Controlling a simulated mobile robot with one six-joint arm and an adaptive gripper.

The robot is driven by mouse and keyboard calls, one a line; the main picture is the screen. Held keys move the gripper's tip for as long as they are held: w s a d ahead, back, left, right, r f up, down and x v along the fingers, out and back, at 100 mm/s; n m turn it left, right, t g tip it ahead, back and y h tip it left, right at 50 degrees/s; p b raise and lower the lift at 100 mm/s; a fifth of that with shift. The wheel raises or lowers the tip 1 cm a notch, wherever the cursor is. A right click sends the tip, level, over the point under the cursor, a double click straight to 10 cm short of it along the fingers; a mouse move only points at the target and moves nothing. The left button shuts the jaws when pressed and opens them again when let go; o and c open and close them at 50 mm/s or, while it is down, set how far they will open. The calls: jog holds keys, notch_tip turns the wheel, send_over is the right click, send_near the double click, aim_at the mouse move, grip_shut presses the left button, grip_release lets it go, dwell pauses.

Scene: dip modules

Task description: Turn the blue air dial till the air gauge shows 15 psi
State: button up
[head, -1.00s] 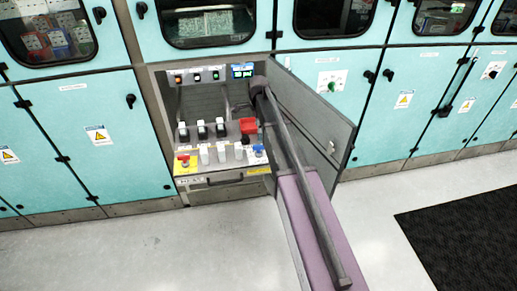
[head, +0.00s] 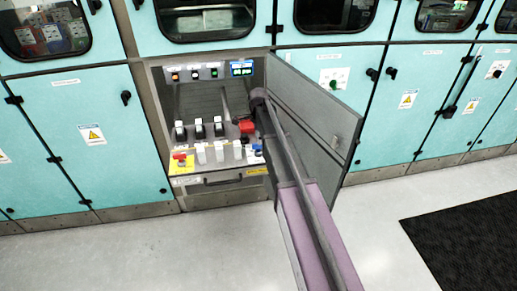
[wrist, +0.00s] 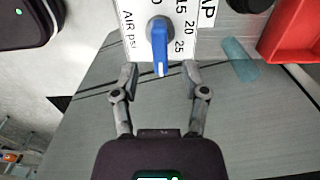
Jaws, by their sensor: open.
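The blue air dial (wrist: 160,38) shows in the wrist view on a white plate (wrist: 137,10) marked "AIR PSI", with 15, 20 and 25 to its right. Its long blue knob extends toward the lower edge of the plate. My gripper (wrist: 160,74) is open, one finger on each side of the knob's near end, with gaps between. In the head view the blue dial (head: 257,149) is small, at the right end of the panel, beside my arm. A display (head: 242,68) with lit digits sits at the panel's upper right; its values are too small to read.
A red bin (wrist: 289,30) lies to the right, and a translucent blue-green piece (wrist: 240,60) is nearer the dial. White and black switches (head: 200,128) and a red button on yellow (head: 181,158) stand left of the dial. An open grey door (head: 315,115) borders the right.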

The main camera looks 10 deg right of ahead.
aim_at(258, 149)
jog(key=shift+f+b, duration=1.65)
jog(key=shift+f, duration=0.3)
jog(key=shift+c, duration=0.2)
grip_shut()
